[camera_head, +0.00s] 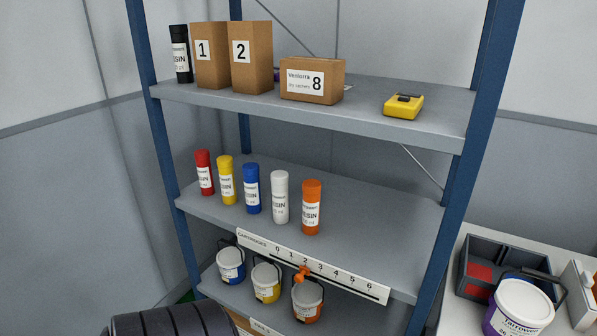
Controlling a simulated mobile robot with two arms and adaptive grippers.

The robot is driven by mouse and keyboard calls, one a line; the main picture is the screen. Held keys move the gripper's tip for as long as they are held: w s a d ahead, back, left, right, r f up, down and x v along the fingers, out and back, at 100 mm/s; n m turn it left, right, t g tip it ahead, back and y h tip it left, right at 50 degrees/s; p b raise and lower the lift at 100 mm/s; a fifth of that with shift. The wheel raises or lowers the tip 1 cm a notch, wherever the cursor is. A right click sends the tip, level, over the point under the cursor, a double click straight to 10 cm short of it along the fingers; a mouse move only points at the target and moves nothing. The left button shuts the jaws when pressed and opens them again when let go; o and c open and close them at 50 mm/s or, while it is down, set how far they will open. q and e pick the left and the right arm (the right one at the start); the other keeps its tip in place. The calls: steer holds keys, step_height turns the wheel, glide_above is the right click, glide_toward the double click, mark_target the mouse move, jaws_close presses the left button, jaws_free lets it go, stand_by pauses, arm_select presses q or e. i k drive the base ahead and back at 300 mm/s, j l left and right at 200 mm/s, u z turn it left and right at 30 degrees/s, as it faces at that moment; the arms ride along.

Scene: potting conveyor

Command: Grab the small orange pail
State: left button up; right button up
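The small orange pail (307,312) stands on the lower shelf, rightmost in a row of three small pails. It has a pale lid, a white label and a dark handle. Neither of my grippers shows in this view.
The numbered strip (345,284) runs along the middle shelf's front edge, above the pails. Several resin cartridges, including an orange one (311,208), stand on that shelf. A blue post (463,180) rises at the right. A larger purple-and-white pail (521,306) stands right of the rack.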

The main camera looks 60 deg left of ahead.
mark_target(307, 296)
steer(key=u, duration=1.7)
